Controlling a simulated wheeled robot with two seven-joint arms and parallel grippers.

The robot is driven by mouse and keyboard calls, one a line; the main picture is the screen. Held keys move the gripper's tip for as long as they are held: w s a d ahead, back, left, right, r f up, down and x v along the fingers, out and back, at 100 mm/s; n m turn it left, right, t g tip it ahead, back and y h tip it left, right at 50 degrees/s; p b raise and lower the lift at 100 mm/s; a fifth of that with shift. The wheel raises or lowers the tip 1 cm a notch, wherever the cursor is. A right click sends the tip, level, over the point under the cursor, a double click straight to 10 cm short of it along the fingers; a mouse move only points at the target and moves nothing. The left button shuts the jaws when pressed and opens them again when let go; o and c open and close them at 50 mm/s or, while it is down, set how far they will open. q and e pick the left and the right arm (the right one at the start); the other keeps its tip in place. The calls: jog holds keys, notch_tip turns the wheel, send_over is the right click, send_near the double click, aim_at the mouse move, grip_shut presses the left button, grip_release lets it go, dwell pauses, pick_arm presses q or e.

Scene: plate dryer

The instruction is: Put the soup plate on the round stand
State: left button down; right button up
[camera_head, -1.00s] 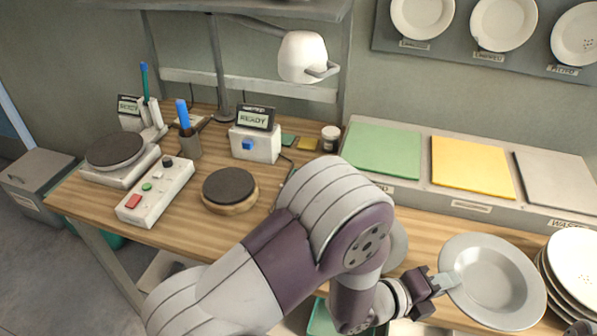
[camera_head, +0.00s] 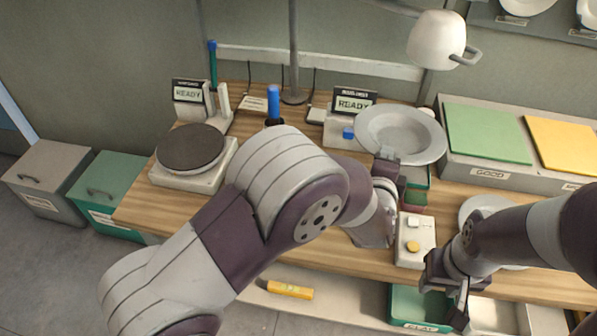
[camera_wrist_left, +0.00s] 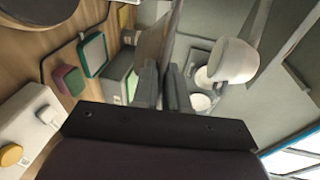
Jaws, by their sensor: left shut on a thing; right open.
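The grey soup plate (camera_head: 401,133) is held up above the table, in front of the display box reading READY. My left gripper (camera_head: 388,160) is shut on its near rim. In the left wrist view the plate (camera_wrist_left: 154,42) appears nearly edge-on between the fingers (camera_wrist_left: 160,88). My right gripper (camera_head: 445,298) is open and empty, low over the table's front edge.
A scale with a dark round top (camera_head: 190,148) stands at the table's left end. A box with a yellow button (camera_head: 415,240) stands near the front.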

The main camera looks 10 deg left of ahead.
pick_arm(q)
jog(key=s+a+f+p, duration=0.1)
jog(key=s+a+f, duration=0.2)
jog(key=a+f, duration=0.8)
jog(key=shift+a+f, duration=0.2)
jog(key=shift+f, duration=0.05)
jog(key=c, duration=1.2)
grip_release()
jog(key=shift+o, duration=0.2)
jog(key=shift+s, duration=0.1)
